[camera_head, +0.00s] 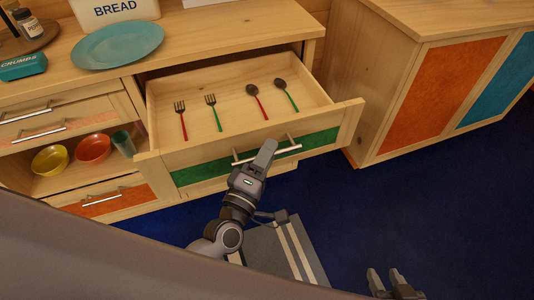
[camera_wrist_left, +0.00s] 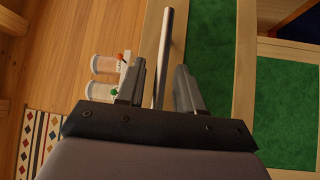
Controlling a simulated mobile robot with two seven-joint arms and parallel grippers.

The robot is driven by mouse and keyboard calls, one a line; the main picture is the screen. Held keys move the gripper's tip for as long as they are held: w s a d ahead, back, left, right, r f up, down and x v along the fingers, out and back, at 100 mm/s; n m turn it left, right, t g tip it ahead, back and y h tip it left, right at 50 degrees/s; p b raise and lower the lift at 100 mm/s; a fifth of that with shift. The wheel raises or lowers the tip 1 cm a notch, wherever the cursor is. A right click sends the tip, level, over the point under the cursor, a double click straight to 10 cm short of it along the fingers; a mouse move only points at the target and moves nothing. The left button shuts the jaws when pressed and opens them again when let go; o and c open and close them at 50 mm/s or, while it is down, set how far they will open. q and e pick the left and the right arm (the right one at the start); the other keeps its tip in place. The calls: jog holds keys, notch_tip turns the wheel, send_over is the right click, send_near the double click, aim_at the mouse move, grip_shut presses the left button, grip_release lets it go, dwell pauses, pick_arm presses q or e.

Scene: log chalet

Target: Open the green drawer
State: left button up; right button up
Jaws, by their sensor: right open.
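The wooden drawer with the green front panel (camera_head: 215,168) stands pulled well out of the cabinet in the head view. Its metal bar handle (camera_head: 287,148) runs across the front. My left gripper (camera_head: 264,154) is at this handle, its fingers close together around the bar. In the left wrist view the bar (camera_wrist_left: 174,40) passes between the fingers of the left gripper (camera_wrist_left: 158,72). The green panel (camera_wrist_left: 203,45) lies just right of them. My right gripper (camera_head: 393,283) is open and empty above the floor, low in the head view, away from the drawer.
Two forks (camera_head: 214,112) and two spoons (camera_head: 257,101) lie in the drawer. A blue plate (camera_head: 118,45) and a bread box (camera_head: 115,12) stand on the counter. Bowls (camera_head: 93,148) sit on a shelf at left. Another cabinet (camera_head: 440,88) stands at right. Blue floor lies clear between.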

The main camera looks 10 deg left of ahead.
pick_arm(q)
jog(key=v, duration=0.7)
jog(key=shift+p, duration=0.3)
jog(key=s+a+f+m+g+p, duration=0.3)
jog(key=s+a+m+g, duration=0.1)
jog(key=m, duration=0.4)
jog(key=s+a+f+m+g+y+p, duration=0.1)
jog(key=s+a+f+m+g+p, duration=0.2)
jog(key=s+m, duration=0.3)
jog(key=a+m+g, duration=0.1)
jog(key=m, duration=0.1)
jog(key=shift+a+f+m+g+y, duration=0.25)
jog(key=shift+m+g+y, duration=0.05)
jog(key=shift+g, duration=0.1)
